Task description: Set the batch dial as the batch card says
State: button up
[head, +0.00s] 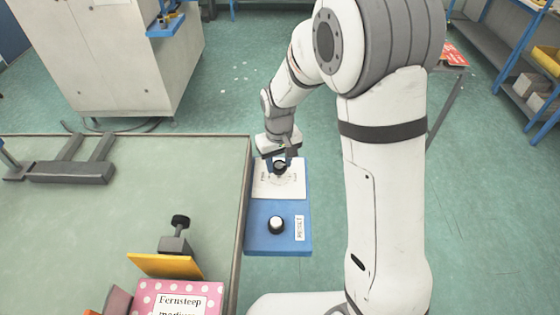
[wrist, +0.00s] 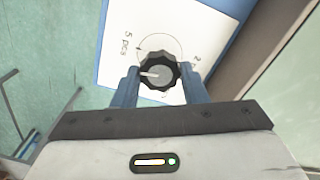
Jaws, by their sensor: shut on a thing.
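The batch dial is a black ribbed knob (wrist: 159,71) on a white plate (wrist: 186,22). A white pointer mark on it points left in the wrist view. The label "5 pcs" stands at the upper left of the knob; a label starting with "2" at its right is partly hidden. My gripper (wrist: 161,78) is shut on the knob, one blue finger on each side. In the head view my gripper (head: 279,163) comes down on the dial from the far side. A pink dotted card (head: 174,299) reads "Fernsteep" and "medium"; its lower part is cut off.
The blue panel (head: 263,243) carries a round white-topped button (head: 277,225) and a label (head: 300,228) that seems to read "RESET". The green table (head: 110,222) lies left of it, with a dark clamp (head: 178,237) and a yellow plate (head: 166,266). Open floor lies beyond.

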aim_at(279, 165)
jog(key=shift+c, duration=1.1)
jog(key=shift+f+m+b, duration=0.1)
jog(key=shift+m+b, duration=0.35)
jog(key=shift+m, duration=0.65)
jog(key=o, duration=1)
jog(key=shift+r, duration=0.2)
notch_tip(279, 165, up, 7)
jog(key=shift+r+b, duration=0.2)
jog(key=shift+b, duration=0.35)
jog(key=shift+r, duration=0.15)
